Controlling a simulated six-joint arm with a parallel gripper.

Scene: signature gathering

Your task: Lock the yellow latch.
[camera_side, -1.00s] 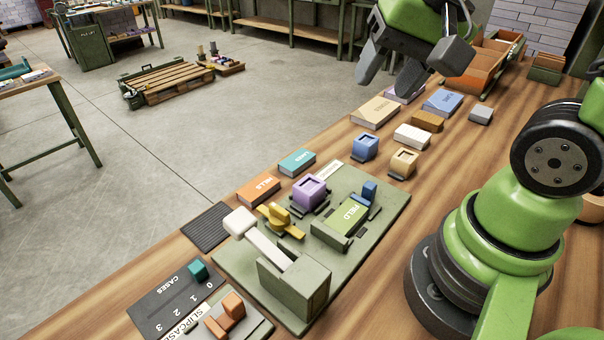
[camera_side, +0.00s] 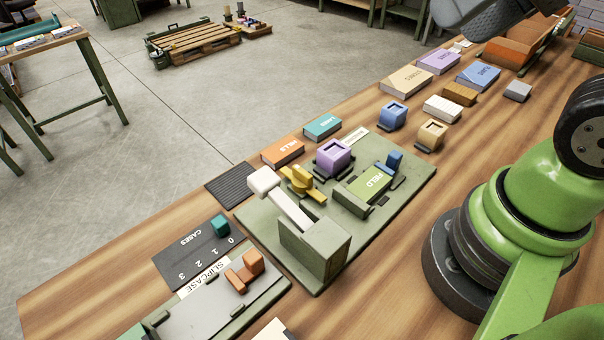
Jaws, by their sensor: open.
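The yellow latch (camera_side: 301,180) sits on the green board (camera_side: 408,185), just left of a purple block (camera_side: 334,157). Its flat yellow bar slants down to the right across the board. A lever with a cream knob (camera_side: 264,181) stands close beside it, its arm running to a green housing (camera_side: 316,250). A green book marked FIELD (camera_side: 372,183) lies in a holder right of the latch, with a blue piece (camera_side: 394,161) at its far end. Only a grey part of my gripper (camera_side: 485,14) shows at the top edge, far from the latch; its fingertips are out of frame.
Orange (camera_side: 283,152) and teal (camera_side: 322,127) books lie behind the board. A blue block (camera_side: 392,115), a tan block (camera_side: 432,134) and several books are further right. A CASES scale (camera_side: 190,255) with a teal slider and a SLIPCASE plate (camera_side: 195,310) are at front left.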

